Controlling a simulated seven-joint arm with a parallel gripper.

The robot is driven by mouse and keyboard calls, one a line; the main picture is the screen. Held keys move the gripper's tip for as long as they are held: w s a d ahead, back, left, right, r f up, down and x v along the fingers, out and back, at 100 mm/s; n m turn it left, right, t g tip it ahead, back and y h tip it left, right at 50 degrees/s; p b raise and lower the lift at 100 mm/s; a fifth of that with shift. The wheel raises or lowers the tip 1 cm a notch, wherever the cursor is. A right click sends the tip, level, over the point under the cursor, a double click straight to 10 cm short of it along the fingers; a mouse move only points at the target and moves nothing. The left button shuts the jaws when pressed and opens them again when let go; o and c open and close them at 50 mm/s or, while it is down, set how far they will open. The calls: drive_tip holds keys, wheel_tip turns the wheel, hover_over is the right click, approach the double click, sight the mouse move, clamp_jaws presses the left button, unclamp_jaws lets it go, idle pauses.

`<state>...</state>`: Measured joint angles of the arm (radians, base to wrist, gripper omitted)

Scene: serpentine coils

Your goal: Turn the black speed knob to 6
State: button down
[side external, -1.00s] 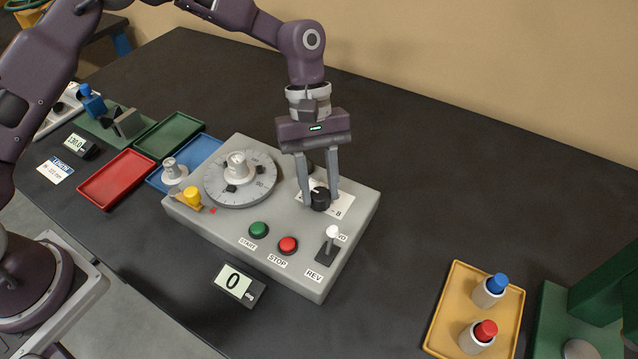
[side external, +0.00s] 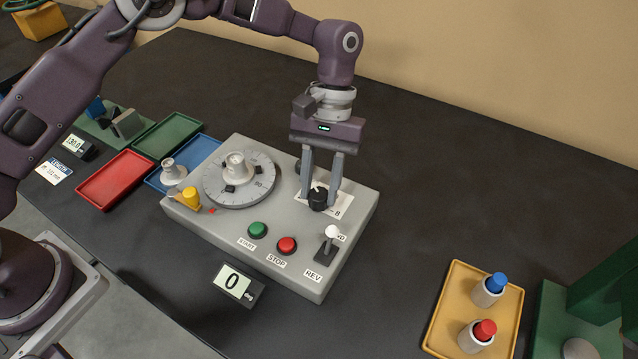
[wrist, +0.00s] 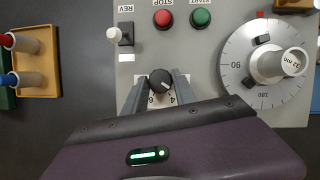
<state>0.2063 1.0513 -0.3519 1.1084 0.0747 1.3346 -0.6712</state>
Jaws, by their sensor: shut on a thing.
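The black speed knob (side external: 318,200) sits on the grey control box, over a white label whose "8" shows. In the wrist view the knob (wrist: 160,81) has a pale mark on its lower right side, towards the "4"; the "6" shows to the left of the 4. I cannot read the exact setting. My gripper (side external: 321,195) points down over the box and is shut on the knob, with one finger on each side. Its fingers hide part of the label.
A white-tipped REV lever (side external: 331,236), red STOP button (side external: 287,245) and green START button (side external: 258,230) stand near the knob. A graduated dial (side external: 239,180) is to the left. A display (side external: 236,283) in front reads 0.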

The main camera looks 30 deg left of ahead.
drive_tip(key=m, duration=0.2)
drive_tip(key=m+y, duration=0.1)
drive_tip(key=shift+d+m+y, duration=0.15)
drive_tip(key=shift+m+y, duration=0.15)
drive_tip(key=shift+m, duration=0.1)
drive_tip(key=m, duration=0.2)
drive_tip(key=m+y, duration=0.1)
drive_tip(key=m, duration=0.1)
drive_tip(key=shift+d+m+t+y, duration=0.1)
drive_tip(key=shift+m+t+y, duration=0.2)
drive_tip(key=m+t+y, duration=0.1)
drive_tip(key=m, duration=0.3)
drive_tip(key=shift+s, duration=0.1)
drive_tip(key=m+t+y, duration=0.1)
drive_tip(key=m, duration=0.3)
drive_tip(key=shift+s+d, duration=0.1)
drive_tip(key=shift+m+t, duration=0.3)
drive_tip(key=shift+m, duration=0.2)
drive_tip(key=c, duration=1)
unclamp_jaws()
